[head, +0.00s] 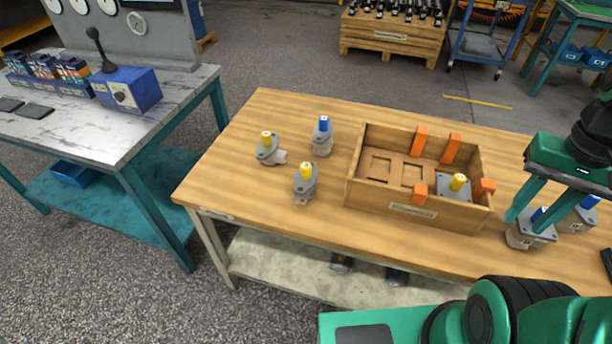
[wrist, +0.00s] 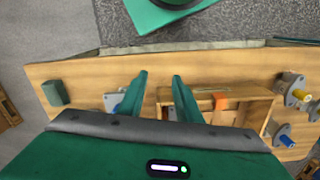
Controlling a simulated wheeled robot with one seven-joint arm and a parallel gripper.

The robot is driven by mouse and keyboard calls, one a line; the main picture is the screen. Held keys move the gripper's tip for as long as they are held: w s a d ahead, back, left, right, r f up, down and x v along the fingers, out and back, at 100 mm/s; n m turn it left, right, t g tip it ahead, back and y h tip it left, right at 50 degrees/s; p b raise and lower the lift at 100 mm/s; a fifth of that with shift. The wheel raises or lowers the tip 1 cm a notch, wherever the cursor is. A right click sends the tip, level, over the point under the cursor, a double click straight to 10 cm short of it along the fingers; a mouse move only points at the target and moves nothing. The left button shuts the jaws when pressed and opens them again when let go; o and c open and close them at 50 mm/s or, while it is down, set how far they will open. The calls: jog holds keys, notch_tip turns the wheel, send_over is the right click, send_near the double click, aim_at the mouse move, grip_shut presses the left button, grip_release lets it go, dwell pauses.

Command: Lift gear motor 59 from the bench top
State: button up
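Several grey gear motors with yellow or blue shafts are on the wooden bench top (head: 250,150). I cannot read their numbers, so I cannot tell which is 59. At the right, a blue-shafted motor (head: 528,236) stands under my gripper (head: 525,223), partly covered by the fingers. Another blue-shafted motor (head: 582,217) stands just right of it. My gripper is open. In the wrist view its two green fingers (wrist: 160,76) are apart, and a motor (wrist: 113,102) shows partly hidden beside the left finger. I see no motor held.
A wooden crate (head: 350,192) with orange blocks stands left of my gripper, holding a yellow-shafted motor (head: 456,186). Left of it stand two yellow-shafted motors (head: 268,150) (head: 305,183) and a blue-shafted one (head: 323,137). The bench's left end is clear.

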jog(key=o, duration=0.3)
jog(key=shift+w+a, duration=0.1)
jog(key=shift+o, duration=0.3)
jog(key=shift+s+r, duration=0.25)
jog(key=w+a+n+t, duration=0.1)
jog(key=w+a+n, duration=0.35)
jog(key=w, duration=0.55)
jog(key=n+t+y, duration=0.2)
jog(key=n+y, duration=0.2)
jog(key=n, duration=0.9)
send_near(307, 166)
jog(key=shift+n+g, duration=0.3)
jog(key=shift+n, duration=0.05)
jog(key=x, duration=0.4)
jog(key=shift+a+f, duration=0.3)
jog(key=shift+w+x, duration=0.2)
jog(key=shift+x, duration=1.3)
jog(key=shift+w+x, duration=0.2)
jog(key=shift+x, duration=1.25)
jog(key=shift+d, duration=0.2)
